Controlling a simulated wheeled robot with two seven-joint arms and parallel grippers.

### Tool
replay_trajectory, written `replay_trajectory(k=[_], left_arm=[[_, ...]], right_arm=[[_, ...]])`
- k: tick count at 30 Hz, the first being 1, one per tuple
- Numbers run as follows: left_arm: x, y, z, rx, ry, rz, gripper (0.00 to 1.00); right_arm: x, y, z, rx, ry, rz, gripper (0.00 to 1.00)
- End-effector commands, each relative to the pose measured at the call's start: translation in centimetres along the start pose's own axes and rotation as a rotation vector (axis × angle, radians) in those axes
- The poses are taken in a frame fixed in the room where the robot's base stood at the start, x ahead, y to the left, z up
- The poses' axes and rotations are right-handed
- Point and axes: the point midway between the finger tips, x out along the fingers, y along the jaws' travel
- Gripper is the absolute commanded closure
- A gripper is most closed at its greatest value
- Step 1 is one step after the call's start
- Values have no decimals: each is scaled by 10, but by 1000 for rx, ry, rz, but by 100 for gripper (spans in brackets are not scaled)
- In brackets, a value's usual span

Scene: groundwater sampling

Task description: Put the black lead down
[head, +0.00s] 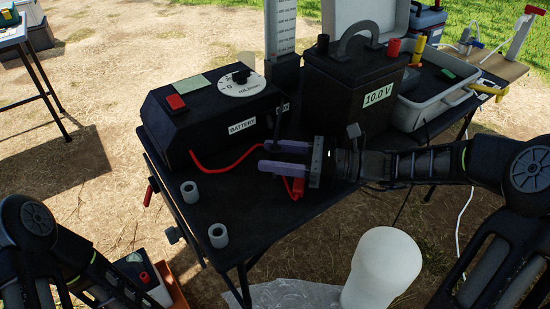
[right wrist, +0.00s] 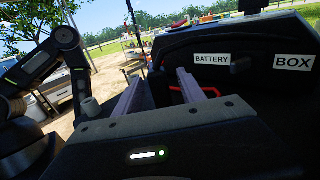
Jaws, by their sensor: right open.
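My right gripper (head: 262,158) reaches in from the right, low over the black table beside the battery box (head: 215,118). Its two purple fingers are apart; it also shows in the right wrist view (right wrist: 155,84). A thin dark piece (head: 277,122), possibly part of the black lead, stands by the fingertips against the box. A dark shape lies between the fingers in the right wrist view, but I cannot tell whether it is the lead's clip. The red lead (head: 228,166) curves from the box, and its red clamp (head: 297,187) is partly behind the gripper. My left gripper is out of view.
Two grey cylinders (head: 190,191) (head: 218,235) stand near the table's front edge. A white rounded object (head: 383,265) is below.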

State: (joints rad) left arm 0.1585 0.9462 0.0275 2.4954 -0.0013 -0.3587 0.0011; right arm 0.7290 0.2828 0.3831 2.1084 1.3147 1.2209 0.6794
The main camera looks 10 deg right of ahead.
Motion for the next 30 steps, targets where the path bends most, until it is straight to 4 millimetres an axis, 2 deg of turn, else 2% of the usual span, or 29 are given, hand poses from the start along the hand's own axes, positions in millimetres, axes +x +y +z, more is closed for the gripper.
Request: replay_trajectory(k=[4, 21, 30], left_arm=[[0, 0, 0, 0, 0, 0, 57], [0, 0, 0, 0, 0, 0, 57], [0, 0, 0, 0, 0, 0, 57]], right_arm=[[0, 0, 0, 0, 0, 0, 53], [0, 0, 0, 0, 0, 0, 99], [0, 0, 0, 0, 0, 0, 100]])
